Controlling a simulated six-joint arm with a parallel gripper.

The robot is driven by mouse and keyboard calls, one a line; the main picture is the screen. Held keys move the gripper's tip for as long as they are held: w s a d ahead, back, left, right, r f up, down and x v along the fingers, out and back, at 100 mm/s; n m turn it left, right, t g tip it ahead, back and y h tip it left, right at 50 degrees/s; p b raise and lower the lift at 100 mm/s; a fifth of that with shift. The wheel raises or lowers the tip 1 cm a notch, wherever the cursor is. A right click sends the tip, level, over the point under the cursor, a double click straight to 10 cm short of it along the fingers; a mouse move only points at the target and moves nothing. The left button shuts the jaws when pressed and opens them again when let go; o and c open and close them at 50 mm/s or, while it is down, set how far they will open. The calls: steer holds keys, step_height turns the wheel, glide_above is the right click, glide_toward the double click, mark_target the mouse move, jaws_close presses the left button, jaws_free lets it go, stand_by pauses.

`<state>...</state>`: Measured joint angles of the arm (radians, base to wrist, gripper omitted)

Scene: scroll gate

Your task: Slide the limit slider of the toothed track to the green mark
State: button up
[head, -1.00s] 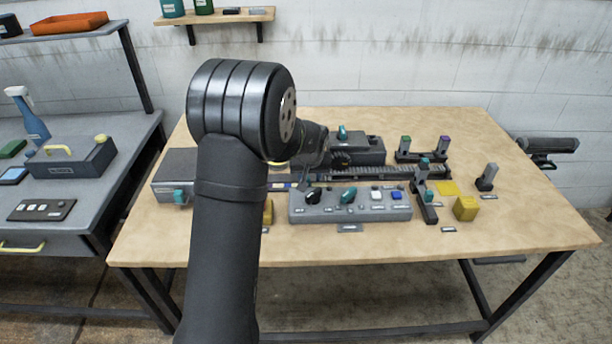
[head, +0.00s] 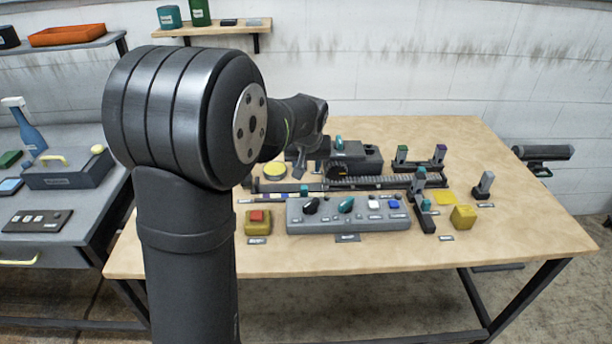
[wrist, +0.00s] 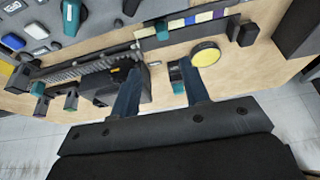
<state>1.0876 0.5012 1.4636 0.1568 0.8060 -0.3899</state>
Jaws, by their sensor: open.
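The dark toothed track (head: 385,183) runs left to right behind the grey control panel (head: 290,214); it also shows in the wrist view (wrist: 90,68). A thin rail in front of it carries a colour-banded strip (wrist: 195,18). A teal-and-black block, seemingly the limit slider (head: 304,190), sits on that rail at the strip's end, and in the wrist view (wrist: 162,32). I cannot make out a green mark. My gripper (wrist: 160,76) is open and empty above the table, apart from the slider. Its fingers are beside a black housing (wrist: 105,92) and a teal-topped block (wrist: 178,86).
A yellow disc (head: 273,170) lies left of the housing. A red button on a yellow box (head: 257,228) stands left of the panel. Short rails with coloured posts (head: 420,160) and a yellow cube (head: 463,217) stand at the right. The table's front right is clear.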

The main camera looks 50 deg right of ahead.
mark_target(304, 187)
steer(key=v, duration=0.5)
steer(key=x, duration=1.7)
steer(key=shift+w+f, duration=0.1)
steer(key=shift+f, duration=0.1)
steer(key=shift+w+a, duration=0.1)
steer(key=shift+w, duration=0.05)
